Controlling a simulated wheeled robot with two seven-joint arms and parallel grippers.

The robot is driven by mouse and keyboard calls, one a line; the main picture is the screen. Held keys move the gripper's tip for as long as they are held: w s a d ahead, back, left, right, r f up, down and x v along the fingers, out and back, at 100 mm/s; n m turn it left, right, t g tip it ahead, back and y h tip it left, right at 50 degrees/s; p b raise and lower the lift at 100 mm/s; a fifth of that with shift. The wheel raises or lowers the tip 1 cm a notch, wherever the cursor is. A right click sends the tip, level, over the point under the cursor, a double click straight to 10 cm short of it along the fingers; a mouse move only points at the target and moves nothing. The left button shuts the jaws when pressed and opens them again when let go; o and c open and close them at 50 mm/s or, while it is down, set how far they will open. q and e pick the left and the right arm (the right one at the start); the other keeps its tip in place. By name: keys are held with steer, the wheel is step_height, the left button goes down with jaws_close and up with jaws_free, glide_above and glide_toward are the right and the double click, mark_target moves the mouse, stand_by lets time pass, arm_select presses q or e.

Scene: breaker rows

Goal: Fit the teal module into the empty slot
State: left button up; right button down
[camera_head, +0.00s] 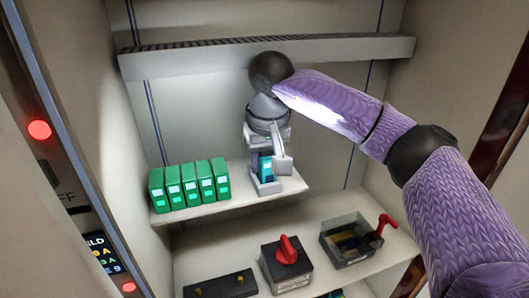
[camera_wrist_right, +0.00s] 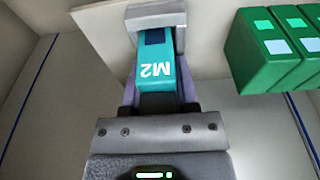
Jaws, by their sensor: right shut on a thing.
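The teal module (camera_head: 266,167) stands at the right end of the upper shelf, between the fingers of my right gripper (camera_head: 268,158). In the right wrist view the teal module (camera_wrist_right: 155,75) reads "M2" and my right gripper (camera_wrist_right: 157,98) is shut on it. Its far end meets a grey bracket (camera_wrist_right: 157,14); the bracket (camera_head: 265,187) also shows at its foot in the head view. I cannot tell how deep it sits there. A row of several green modules (camera_head: 189,186) stands left on the same shelf. No empty slot shows clearly. My left gripper is out of view.
A grey rail (camera_head: 190,61) crosses above the upper shelf (camera_head: 235,203). The lower shelf holds a black box with a red knob (camera_head: 287,263), a grey box with a red lever (camera_head: 345,243) and a dark plate (camera_head: 220,286). Bare shelf lies between the green row and the bracket.

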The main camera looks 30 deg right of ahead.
steer(key=shift+f, duration=0.2)
steer(key=shift+c, duration=1.8)
jaws_free()
